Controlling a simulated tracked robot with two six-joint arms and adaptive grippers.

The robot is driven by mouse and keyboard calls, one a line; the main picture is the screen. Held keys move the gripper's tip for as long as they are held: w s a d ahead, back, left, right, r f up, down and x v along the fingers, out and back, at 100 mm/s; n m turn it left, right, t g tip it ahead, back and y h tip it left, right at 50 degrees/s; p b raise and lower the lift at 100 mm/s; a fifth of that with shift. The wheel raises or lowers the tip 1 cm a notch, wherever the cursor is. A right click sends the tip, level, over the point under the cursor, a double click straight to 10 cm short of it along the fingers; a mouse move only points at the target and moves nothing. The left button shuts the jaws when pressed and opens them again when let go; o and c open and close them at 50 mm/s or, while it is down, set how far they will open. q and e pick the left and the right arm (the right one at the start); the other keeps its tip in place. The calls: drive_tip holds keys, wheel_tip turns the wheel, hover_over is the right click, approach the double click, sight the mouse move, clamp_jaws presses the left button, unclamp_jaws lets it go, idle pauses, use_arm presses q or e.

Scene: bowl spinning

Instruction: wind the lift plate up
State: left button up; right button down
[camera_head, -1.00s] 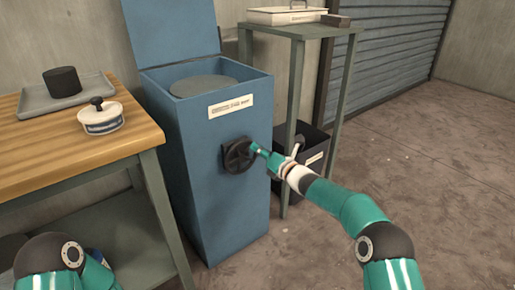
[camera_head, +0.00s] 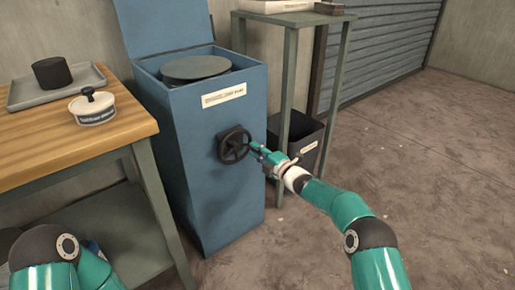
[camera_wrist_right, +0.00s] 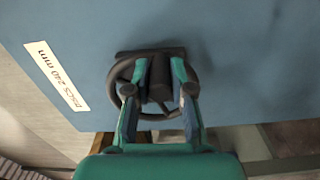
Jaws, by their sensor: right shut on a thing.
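The lift plate (camera_head: 196,68) is a grey disc inside the top of the open blue cabinet (camera_head: 215,160), close to the level of its rim. A black handwheel (camera_head: 234,145) sits on the cabinet's front face. My right gripper (camera_head: 257,149) reaches it from the right and is shut on the wheel. In the right wrist view the two fingers (camera_wrist_right: 160,85) lie on either side of the wheel's dark middle part, and the wheel's rim (camera_wrist_right: 122,72) shows around them. My left arm shows at the lower left, but its gripper is out of view.
A tall grey stand (camera_head: 288,80) and a dark bin (camera_head: 300,137) are behind my right arm. Floor at right is clear.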

sight(222, 157)
drive_tip(key=s+a+f+m+b, duration=0.1)
drive_tip(key=s+a+f+m, duration=0.35)
drive_tip(key=m, duration=1.15)
drive_tip(key=shift+s+a+r+m+p, duration=0.5)
drive_tip(key=shift+a+r+m, duration=0.3)
drive_tip(key=shift+m, duration=1.75)
drive_tip(key=shift+s+a+r+m+p, duration=0.25)
drive_tip(key=shift+a+r+m+p, duration=0.5)
drive_tip(key=shift+m, duration=1.85)
drive_tip(key=shift+s+a+r+m+p, duration=0.45)
drive_tip(key=shift+a+r+m, duration=0.4)
drive_tip(key=shift+m, duration=1.7)
drive_tip(key=c, duration=1)
unclamp_jaws()
drive_tip(key=shift+w+r, duration=0.1)
